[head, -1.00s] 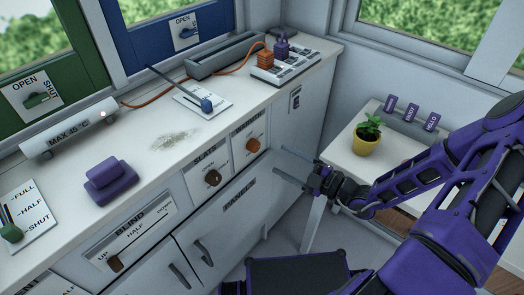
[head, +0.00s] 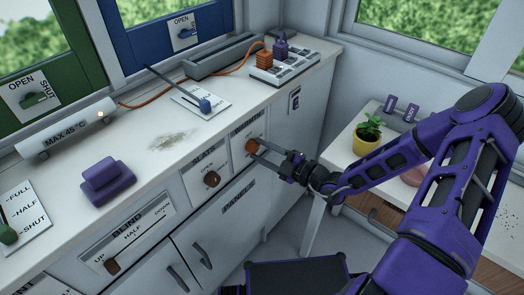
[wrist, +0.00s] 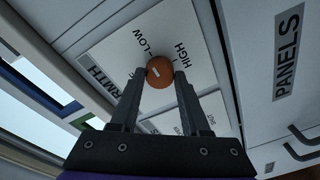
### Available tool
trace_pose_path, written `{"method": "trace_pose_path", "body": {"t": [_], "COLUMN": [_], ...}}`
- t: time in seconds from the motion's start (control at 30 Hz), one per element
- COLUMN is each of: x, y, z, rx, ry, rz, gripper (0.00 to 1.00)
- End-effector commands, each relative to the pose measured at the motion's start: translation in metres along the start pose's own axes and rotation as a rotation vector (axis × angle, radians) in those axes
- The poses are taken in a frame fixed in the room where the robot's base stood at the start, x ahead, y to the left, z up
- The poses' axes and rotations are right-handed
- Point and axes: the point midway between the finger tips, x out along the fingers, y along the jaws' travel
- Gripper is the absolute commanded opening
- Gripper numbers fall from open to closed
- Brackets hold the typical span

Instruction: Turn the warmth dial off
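The warmth dial is a round orange-brown knob (head: 252,146) on a white plate on the cabinet front, just below the counter edge. In the wrist view the knob (wrist: 160,72) shows a short pale mark, with the words LOW and HIGH beside it and part of WARMTH at the left. Part of the plate is hidden behind my fingers. My gripper (head: 262,151) reaches the knob from the right. In the wrist view the fingertips of my gripper (wrist: 160,76) lie against both sides of the knob, shut on it.
A brown slats knob (head: 211,179) is left of the dial, with a blind slider (head: 112,267) lower left. The panels drawer (head: 235,208) is below. A purple block (head: 106,181) lies on the counter. A yellow plant pot (head: 367,140) stands on the side table at right.

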Motion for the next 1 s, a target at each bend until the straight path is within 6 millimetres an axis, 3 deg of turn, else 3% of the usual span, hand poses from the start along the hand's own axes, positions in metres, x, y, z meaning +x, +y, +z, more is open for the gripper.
{"method": "trace_pose_path", "body": {"t": [0.03,0.23,0.67,1.0], "x": [-0.0001,-0.0002,0.0000,-0.0002], "y": [0.0000,-0.0002,0.0017,0.0038], "z": [0.0000,0.0000,-0.0022,-0.0037], "rx": [0.000,0.000,-0.066,-0.323], "ry": [0.000,0.000,-0.003,-0.017], "rz": [0.000,0.000,-0.007,-0.029], "gripper": [0.35,0.00,0.00,0.00]}}
